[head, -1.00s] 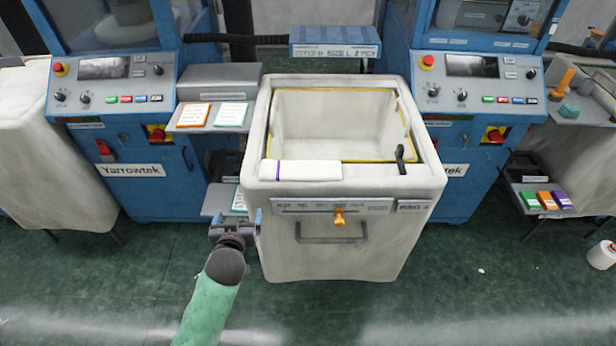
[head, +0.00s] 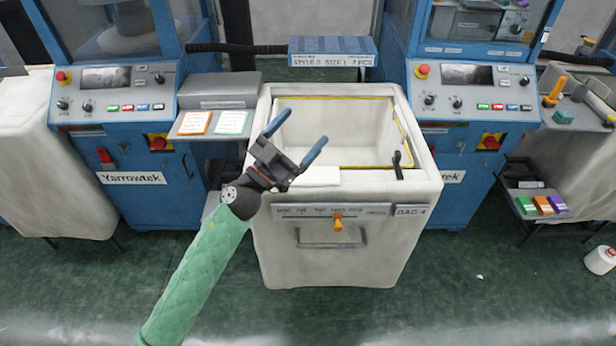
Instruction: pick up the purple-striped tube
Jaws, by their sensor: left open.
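The white tube (head: 321,177) lies on the front left rim of the pale bin (head: 335,268). Its left part, where a purple stripe showed earlier, is hidden behind my left gripper (head: 305,127). My left gripper is open, with its two blue fingers apart and nothing between them. In the picture it covers the bin's front left corner and its fingertips reach over the bin's opening. How high it is above the tube I cannot tell. My right gripper is not in view.
A black clip (head: 397,165) sits on the bin's front right rim. An orange knob (head: 338,223) and a grey handle (head: 331,243) are on its front. Blue machines flank the bin. A small shelf with orange and green cards (head: 231,122) stands to the left. The bin looks empty.

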